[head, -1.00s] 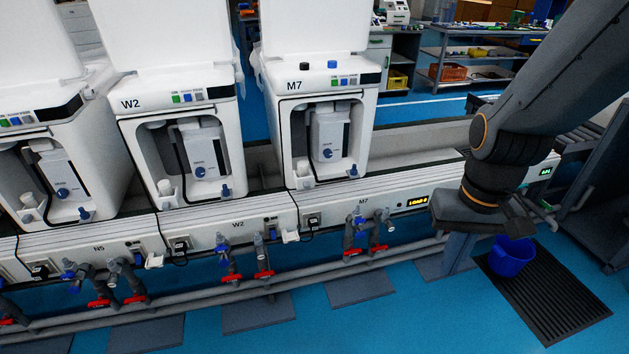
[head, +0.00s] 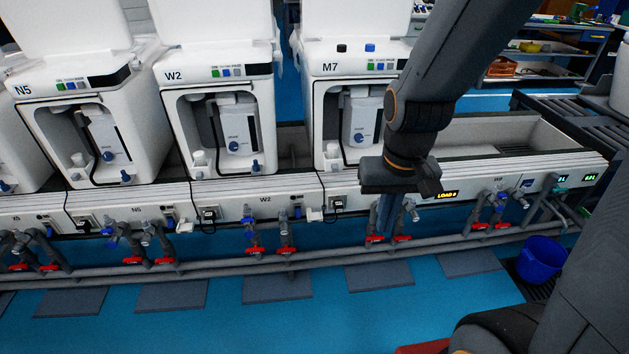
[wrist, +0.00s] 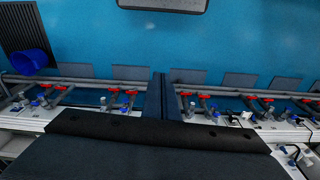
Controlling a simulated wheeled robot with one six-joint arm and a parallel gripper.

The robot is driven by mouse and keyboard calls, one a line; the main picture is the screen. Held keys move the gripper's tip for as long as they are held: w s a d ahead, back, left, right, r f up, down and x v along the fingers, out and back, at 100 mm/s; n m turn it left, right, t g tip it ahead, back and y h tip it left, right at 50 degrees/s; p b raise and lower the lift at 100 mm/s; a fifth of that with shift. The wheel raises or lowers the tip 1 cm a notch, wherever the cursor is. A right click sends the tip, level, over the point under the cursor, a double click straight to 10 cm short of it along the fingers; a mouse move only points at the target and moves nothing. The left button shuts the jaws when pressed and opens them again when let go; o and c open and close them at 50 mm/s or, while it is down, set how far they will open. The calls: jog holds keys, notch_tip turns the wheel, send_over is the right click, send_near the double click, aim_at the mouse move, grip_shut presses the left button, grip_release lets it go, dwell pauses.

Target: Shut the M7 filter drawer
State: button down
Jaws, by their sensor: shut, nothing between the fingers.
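The M7 machine (head: 318,92) is a white unit with an open-fronted bay, right of centre in the head view. A pale grey filter unit with a blue knob (head: 359,138) sits in this bay; I take it for the drawer. How far out it stands I cannot tell. My arm hides the right side of the bay. My gripper (head: 382,222) points down in front of the white rail below M7, lower right of the filter unit and apart from it. Its fingers are together and empty. They also show in the wrist view (wrist: 159,98), over the floor and pipes.
The W2 machine (head: 168,95) and N5 machine (head: 22,112) stand to the left. Pipes with red-handled valves (head: 374,252) run below the rail. A blue bucket (head: 540,260) stands at the right. The blue floor in front is mostly clear.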

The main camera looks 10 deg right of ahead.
jog(key=w+f+m+t+b, duration=0.35)
jog(key=w+f, duration=0.45)
jog(key=w, duration=0.5)
jog(key=w+f+m+t+b, duration=0.2)
jog(key=w+f+m+t, duration=0.3)
jog(key=w+f, duration=0.5)
jog(key=m+t+b, duration=0.6)
jog(key=m+t, duration=0.3)
send_near(334, 163)
jog(key=w, duration=0.1)
jog(key=w+f, duration=0.1)
jog(key=w, duration=0.1)
jog(key=shift+w+d+g, duration=0.2)
jog(key=shift+g, duration=0.05)
jog(key=w+b, duration=0.3)
jog(key=w, duration=0.4)
jog(key=shift+w+b, duration=0.15)
jog(key=shift+b, duration=0.2)
jog(key=shift+w+r, duration=0.2)
jog(key=shift+w, duration=0.05)
jog(key=shift+r, duration=0.1)
